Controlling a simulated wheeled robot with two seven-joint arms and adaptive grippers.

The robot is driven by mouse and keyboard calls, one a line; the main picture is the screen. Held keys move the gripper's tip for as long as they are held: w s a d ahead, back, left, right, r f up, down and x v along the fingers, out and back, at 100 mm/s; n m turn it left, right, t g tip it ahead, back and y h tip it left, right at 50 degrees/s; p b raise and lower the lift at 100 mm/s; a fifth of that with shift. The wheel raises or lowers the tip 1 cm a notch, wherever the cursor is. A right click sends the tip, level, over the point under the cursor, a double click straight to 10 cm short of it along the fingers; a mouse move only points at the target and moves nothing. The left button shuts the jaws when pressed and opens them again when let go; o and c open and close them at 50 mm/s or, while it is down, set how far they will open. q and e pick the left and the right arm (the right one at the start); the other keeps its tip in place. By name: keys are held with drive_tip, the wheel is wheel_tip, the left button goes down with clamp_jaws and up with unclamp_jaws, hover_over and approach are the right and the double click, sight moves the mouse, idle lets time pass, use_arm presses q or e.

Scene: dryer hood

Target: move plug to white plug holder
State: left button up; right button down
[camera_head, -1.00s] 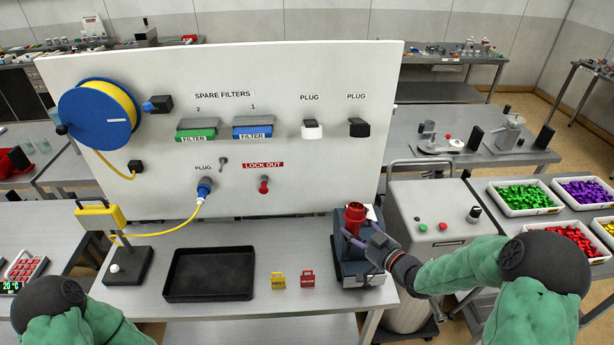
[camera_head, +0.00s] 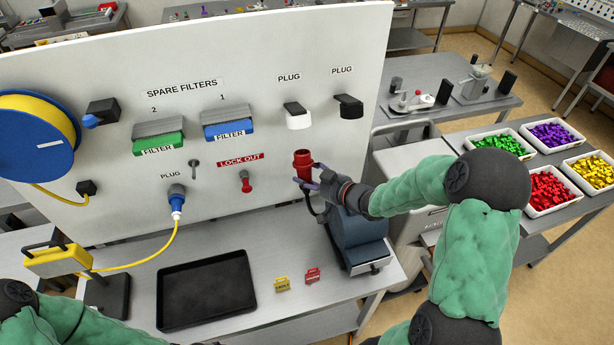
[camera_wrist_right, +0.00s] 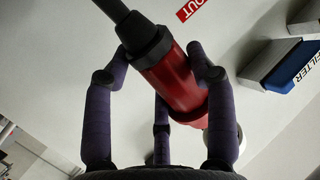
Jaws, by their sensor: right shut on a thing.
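The red plug (camera_head: 303,161) is held by my right gripper (camera_head: 316,178), in front of the white panel and below the white plug holder. In the right wrist view the fingers close around the red plug (camera_wrist_right: 172,80), and its dark collar and cable point to the upper left. The white plug holder (camera_head: 298,117) is on the panel under a PLUG label and looks empty. A black plug holder (camera_head: 349,107) is to its right. My left arm shows at the lower left, but its gripper is out of view.
A blue-grey machine (camera_head: 356,232) stands on the bench below my right gripper. A black tray (camera_head: 206,289) and yellow (camera_head: 282,284) and red (camera_head: 312,275) padlock-like tags lie on the bench. A blue plug (camera_head: 176,200) and red lockout knob (camera_head: 245,181) are on the panel.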

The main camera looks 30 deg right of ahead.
sight(308, 156)
drive_tip(key=shift+w+d+r+p, duration=0.1)
drive_tip(key=shift+w+r+p, duration=0.1)
drive_tip(key=shift+r+p, duration=0.3)
drive_tip(key=shift+w+r+p, duration=0.25)
drive_tip(key=shift+r+p, duration=0.1)
drive_tip(key=shift+r, duration=0.4)
drive_tip(key=shift+w+d+r+p, duration=0.1)
drive_tip(key=shift+w+r+p, duration=0.1)
drive_tip(key=shift+r+p, duration=0.3)
drive_tip(key=shift+w+d+r+p, duration=0.1)
drive_tip(key=shift+w+r+p, duration=0.1)
drive_tip(key=shift+r+p, duration=0.4)
drive_tip(key=shift+w+r+p, duration=0.15)
drive_tip(key=shift+r+p, duration=0.25)
drive_tip(key=shift+r, duration=0.4)
drive_tip(key=shift+w+d+r+p, duration=0.1)
drive_tip(key=shift+w+r+p, duration=0.15)
drive_tip(key=shift+r+p, duration=0.45)
drive_tip(key=shift+w+d+r+p, duration=0.1)
drive_tip(key=shift+w+r+p, duration=0.15)
drive_tip(key=shift+r+p, duration=0.4)
drive_tip(key=shift+w+r+p, duration=0.25)
drive_tip(key=shift+r+p, duration=0.25)
drive_tip(key=shift+r, duration=0.35)
drive_tip(key=shift+c, duration=1.6)
unclamp_jaws()
drive_tip(key=shift+w, duration=0.1)
drive_tip(key=shift+d, duration=0.1)
